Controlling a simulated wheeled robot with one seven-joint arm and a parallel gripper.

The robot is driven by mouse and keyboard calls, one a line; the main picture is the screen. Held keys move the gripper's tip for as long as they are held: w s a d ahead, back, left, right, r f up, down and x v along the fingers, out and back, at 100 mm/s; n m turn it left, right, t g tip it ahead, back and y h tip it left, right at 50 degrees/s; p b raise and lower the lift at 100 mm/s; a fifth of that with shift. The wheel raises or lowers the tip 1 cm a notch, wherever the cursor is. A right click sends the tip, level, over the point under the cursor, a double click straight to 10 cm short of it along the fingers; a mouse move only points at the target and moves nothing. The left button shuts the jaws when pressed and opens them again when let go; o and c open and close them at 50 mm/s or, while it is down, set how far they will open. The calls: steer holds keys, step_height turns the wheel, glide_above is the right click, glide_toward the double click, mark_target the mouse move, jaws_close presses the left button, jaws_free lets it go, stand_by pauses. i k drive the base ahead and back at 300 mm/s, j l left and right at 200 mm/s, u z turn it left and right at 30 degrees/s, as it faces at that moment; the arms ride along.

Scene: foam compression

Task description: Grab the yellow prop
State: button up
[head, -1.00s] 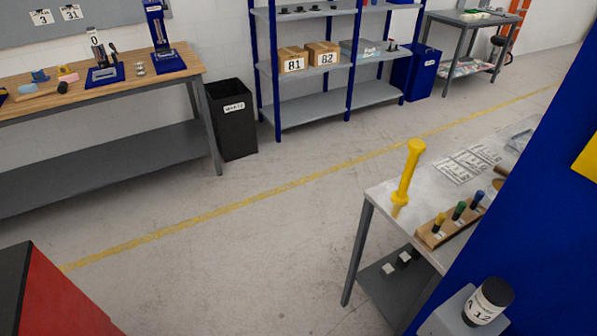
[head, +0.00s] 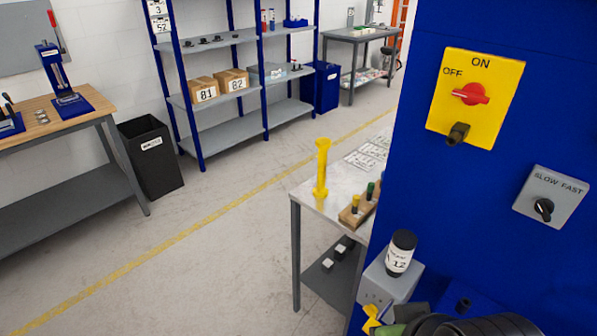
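The yellow prop (head: 321,168) is a slim yellow post with wider ends. It stands upright on the near left corner of a grey metal table (head: 306,195), right of the middle of the head view. Nothing touches it from the side. My gripper is not clearly seen; dark rounded parts at the bottom right edge may belong to my arm.
A blue machine panel with a yellow ON/OFF switch plate (head: 476,97) and a grey speed switch box (head: 551,196) fills the right. A wooden holder (head: 355,213) with coloured pegs sits beside the prop. A black bin (head: 151,158) and shelves (head: 221,133) stand behind. Open floor lies left.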

mark_target(323, 144)
steer(key=i+j, duration=0.35)
steer(key=i, duration=0.15)
steer(key=i+j+u, duration=0.1)
steer(key=i+j, duration=0.6)
steer(key=i, duration=0.25)
